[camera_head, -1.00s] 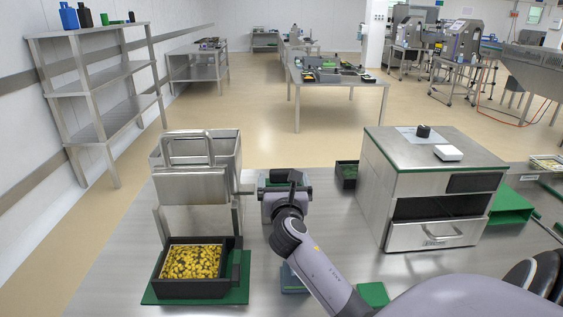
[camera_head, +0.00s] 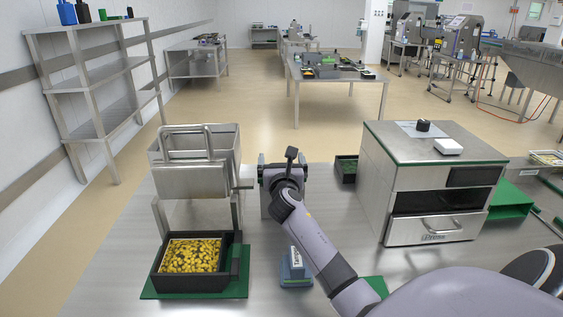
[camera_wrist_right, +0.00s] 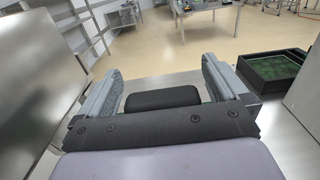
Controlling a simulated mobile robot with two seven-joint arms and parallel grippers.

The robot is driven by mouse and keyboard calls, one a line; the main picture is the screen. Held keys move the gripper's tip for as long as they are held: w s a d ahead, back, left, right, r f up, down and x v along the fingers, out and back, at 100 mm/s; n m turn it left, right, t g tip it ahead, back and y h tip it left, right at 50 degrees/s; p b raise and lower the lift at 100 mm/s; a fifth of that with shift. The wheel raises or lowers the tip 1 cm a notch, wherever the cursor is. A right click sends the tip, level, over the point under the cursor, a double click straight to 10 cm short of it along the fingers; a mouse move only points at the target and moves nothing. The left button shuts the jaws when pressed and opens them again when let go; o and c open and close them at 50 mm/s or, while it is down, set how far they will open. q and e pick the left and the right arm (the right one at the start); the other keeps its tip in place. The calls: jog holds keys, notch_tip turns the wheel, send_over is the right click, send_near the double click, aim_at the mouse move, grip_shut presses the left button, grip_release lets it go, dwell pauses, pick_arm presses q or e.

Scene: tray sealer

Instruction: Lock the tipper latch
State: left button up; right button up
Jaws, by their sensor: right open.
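The steel tipper (camera_head: 193,179) stands at the left of the bench, with a bar handle at its top. I cannot make out its latch for certain. My right gripper (camera_head: 272,168) is just right of the tipper, apart from it. In the right wrist view the gripper (camera_wrist_right: 162,78) is open, with its two grey fingers wide apart. A dark block (camera_wrist_right: 162,97) shows between them; I cannot tell whether it is part of the gripper or a separate thing. A steel wall fills the left of that view. My left gripper is not in view.
A black tray of yellow pieces (camera_head: 153,284) sits on a green mat before the tipper. A blue-grey labelled item (camera_head: 296,268) stands beside my right arm. A steel sealer cabinet (camera_head: 372,200) is at the right. A small black bin (camera_head: 345,177) stands between.

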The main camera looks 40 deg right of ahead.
jog(key=c, duration=1.4)
jog(key=w+a, duration=0.3)
jog(key=shift+a+b, duration=0.2)
jog(key=shift+b, duration=0.2)
jog(key=shift+s, duration=0.1)
jog(key=o, duration=1.4)
jog(key=v, duration=0.7)
jog(key=shift+p, duration=0.4)
jog(key=shift+a, duration=0.15)
